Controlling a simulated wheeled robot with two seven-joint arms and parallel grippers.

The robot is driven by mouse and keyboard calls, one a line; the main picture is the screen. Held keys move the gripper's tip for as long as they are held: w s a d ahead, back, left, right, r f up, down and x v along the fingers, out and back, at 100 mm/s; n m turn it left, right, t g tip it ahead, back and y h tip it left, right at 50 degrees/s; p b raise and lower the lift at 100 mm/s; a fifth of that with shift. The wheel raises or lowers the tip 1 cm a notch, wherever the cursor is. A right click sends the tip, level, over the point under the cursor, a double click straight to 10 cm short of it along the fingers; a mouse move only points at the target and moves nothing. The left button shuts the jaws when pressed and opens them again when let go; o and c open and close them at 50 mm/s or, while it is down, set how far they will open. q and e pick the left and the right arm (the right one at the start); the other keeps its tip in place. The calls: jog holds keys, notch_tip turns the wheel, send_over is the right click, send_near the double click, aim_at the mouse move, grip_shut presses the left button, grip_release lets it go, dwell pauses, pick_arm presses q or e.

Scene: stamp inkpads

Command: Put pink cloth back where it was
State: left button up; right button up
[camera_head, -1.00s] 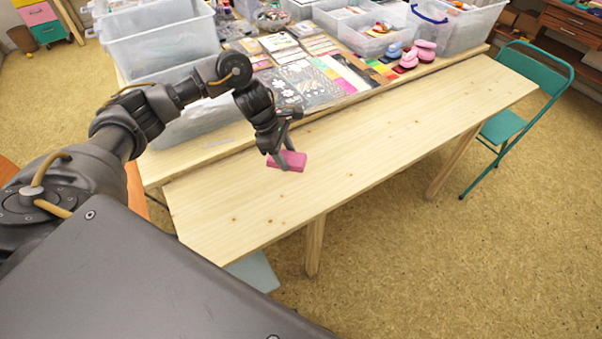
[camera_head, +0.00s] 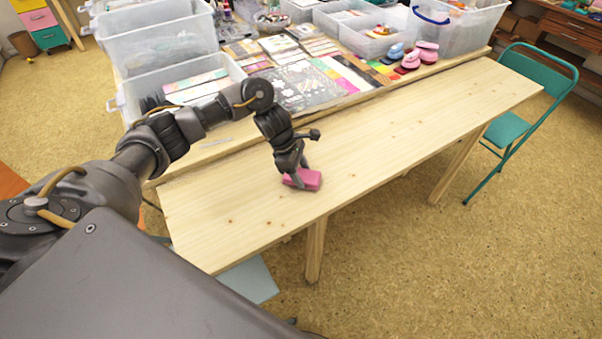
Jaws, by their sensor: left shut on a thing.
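The pink cloth (camera_head: 309,179) is a small pink block-like piece over the bare front part of the wooden table (camera_head: 400,140). My left gripper (camera_head: 296,178) comes down from above and is shut on the cloth at its left part. The cloth is very low, at or just above the tabletop; I cannot tell whether it touches. My right gripper is not in view.
Clear plastic bins (camera_head: 165,42) stand at the back left. Papers and cards (camera_head: 300,85) lie behind, with pink stamps (camera_head: 427,52) to their right. A green folding chair (camera_head: 510,130) stands at the right. The front table strip is otherwise clear.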

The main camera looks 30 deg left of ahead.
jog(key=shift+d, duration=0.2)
pick_arm(q)
jog(key=shift+f, duration=0.1)
jog(key=o, duration=0.9)
jog(key=shift+o, duration=0.2)
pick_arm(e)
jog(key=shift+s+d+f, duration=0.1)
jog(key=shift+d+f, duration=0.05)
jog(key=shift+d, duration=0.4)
